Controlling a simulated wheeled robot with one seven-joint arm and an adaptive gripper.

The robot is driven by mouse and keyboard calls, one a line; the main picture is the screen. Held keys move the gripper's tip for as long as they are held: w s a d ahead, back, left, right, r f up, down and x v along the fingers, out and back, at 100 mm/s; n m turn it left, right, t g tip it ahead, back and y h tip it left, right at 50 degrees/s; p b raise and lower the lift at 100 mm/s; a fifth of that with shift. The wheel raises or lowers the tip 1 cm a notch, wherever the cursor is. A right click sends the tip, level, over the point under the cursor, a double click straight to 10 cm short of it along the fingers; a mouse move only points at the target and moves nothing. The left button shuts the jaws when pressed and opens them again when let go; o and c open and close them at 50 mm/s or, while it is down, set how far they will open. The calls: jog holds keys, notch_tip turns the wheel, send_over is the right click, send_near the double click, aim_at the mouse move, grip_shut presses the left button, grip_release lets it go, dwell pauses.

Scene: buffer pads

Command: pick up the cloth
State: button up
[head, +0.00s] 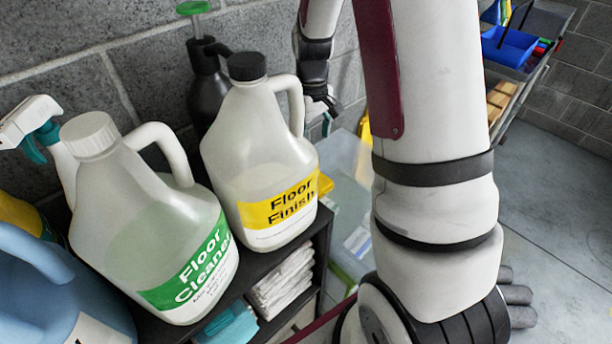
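A stack of folded white cloths (283,284) lies on the shelf below the jugs in the head view. A teal folded cloth (229,325) lies to its left, partly cut off by the bottom edge of the picture. I cannot tell which one the task means. My gripper (326,102) is dark and small in view, behind and right of the Floor Finish jug, above and apart from the cloths. Its fingers are partly hidden, and I cannot tell whether they are open or shut.
A Floor Finish jug (262,160), a Floor Cleaner jug (150,240), a blue jug (50,290) and a dark bottle (206,85) crowd the black shelf unit's top (322,222). A block wall stands behind. Clear floor (560,210) shows at the right, near grey glove-like fingers (517,296).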

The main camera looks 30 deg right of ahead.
notch_tip(320, 180, down, 6)
jog(key=shift+r, duration=0.25)
jog(key=shift+s+a+f, duration=0.1)
jog(key=shift+a+f, duration=0.05)
jog(key=shift+f, duration=1.25)
jog(key=shift+s+a+f, duration=0.1)
jog(key=shift+f, duration=1.3)
jog(key=c, duration=1.4)
jog(key=shift+o, duration=0.2)
jog(key=shift+w+r, duration=0.1)
jog(key=shift+r, duration=0.05)
jog(key=shift+r, duration=0.55)
notch_tip(320, 180, up, 2)
jog(key=shift+r, duration=0.15)
jog(key=s+d, duration=0.2)
jog(key=d, duration=0.2)
jog(key=s+d+r, duration=0.1)
jog(key=s+d, duration=0.2)
jog(key=d, duration=0.2)
jog(key=s+d+b, duration=0.1)
jog(key=s+d, duration=0.2)
jog(key=d, duration=0.1)
jog(key=shift+s+d+r, duration=0.15)
jog(key=shift+d+r, duration=0.05)
jog(key=shift+d, duration=0.2)
